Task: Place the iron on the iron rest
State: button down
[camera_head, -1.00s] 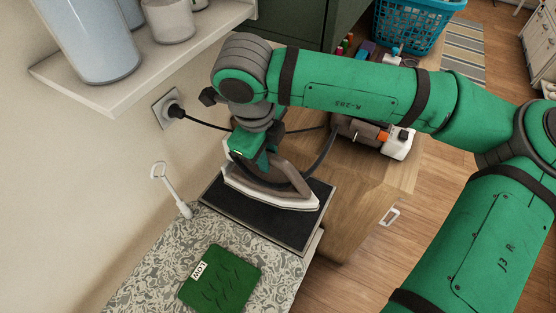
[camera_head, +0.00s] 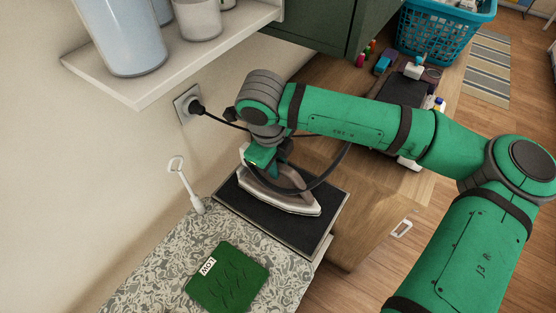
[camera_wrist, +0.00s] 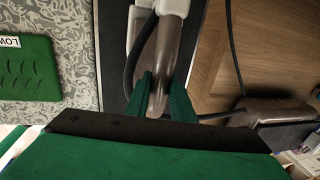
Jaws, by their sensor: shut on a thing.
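The iron (camera_head: 284,198) is grey-brown with a pale soleplate. My gripper (camera_head: 266,160) is shut on its handle. In the wrist view my green fingers (camera_wrist: 164,97) close around the brown handle, and the iron (camera_wrist: 170,50) extends beyond them. The iron is over the black iron rest (camera_head: 318,232), a flat dark plate with a light rim; whether it touches the plate I cannot tell. A green mat marked "LOW" (camera_head: 230,279) lies beside the rest on the patterned ironing surface (camera_head: 160,260).
The iron's cord runs to a wall socket (camera_head: 188,104). A white hooked tool (camera_head: 187,186) stands by the wall. A white shelf (camera_head: 170,62) with canisters hangs above. A wooden bench (camera_head: 375,205) and a blue basket (camera_head: 440,32) are behind.

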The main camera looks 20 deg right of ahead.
aim_at(273, 186)
jog(key=c, duration=1.5)
grip_release()
jog(key=shift+f, duration=0.1)
jog(key=shift+c, duration=0.2)
notch_tip(273, 186, up, 12)
jog(key=s+a, duration=0.1)
jog(key=shift+s+a, duration=0.2)
jog(key=shift+a, duration=0.2)
